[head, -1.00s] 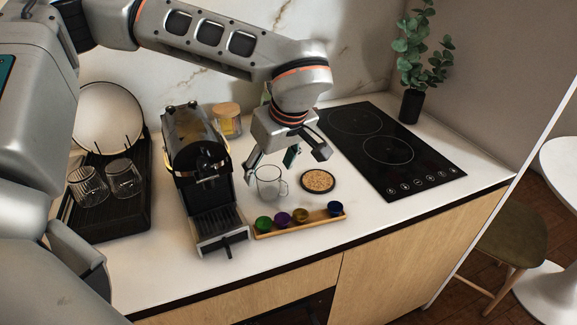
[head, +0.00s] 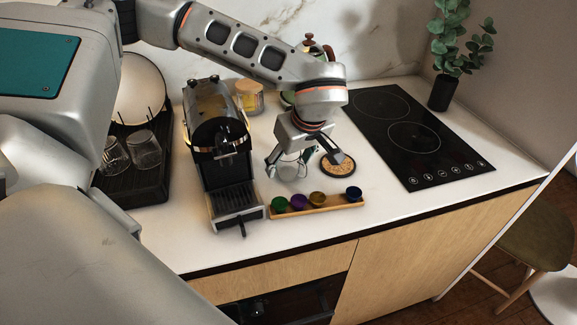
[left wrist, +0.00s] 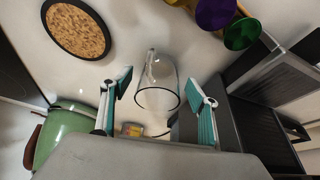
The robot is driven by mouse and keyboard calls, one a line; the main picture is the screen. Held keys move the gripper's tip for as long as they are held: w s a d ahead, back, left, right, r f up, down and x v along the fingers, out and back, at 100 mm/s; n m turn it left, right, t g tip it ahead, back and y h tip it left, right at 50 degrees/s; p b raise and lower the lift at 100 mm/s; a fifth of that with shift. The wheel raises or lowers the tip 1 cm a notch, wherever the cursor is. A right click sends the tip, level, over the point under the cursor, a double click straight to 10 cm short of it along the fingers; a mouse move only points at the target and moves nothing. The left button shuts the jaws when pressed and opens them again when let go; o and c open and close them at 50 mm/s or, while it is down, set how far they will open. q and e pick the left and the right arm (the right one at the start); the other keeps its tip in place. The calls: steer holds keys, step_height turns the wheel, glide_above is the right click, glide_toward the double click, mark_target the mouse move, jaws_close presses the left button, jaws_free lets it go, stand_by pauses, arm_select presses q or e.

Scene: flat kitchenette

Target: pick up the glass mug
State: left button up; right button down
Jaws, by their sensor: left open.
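The clear glass mug (head: 289,171) stands on the white counter, between the coffee machine and the round cork coaster (head: 337,165). My left gripper (head: 303,163) is open above it, with its fingers reaching down around the mug and hiding part of it. In the left wrist view, the mug (left wrist: 157,88) lies between the two teal-padded fingers, with a visible gap on each side. My right gripper is in neither view.
The coffee machine (head: 218,140) stands close to the left. A wooden holder (head: 318,208) with several coloured capsules lies in front of the mug. A black cooktop (head: 411,135) is to the right. A dark rack (head: 137,184) with two glasses and a plate is at the far left.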

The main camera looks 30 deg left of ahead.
arm_select(q)
steer(key=c, duration=1.3)
steer(key=shift+r, duration=0.1)
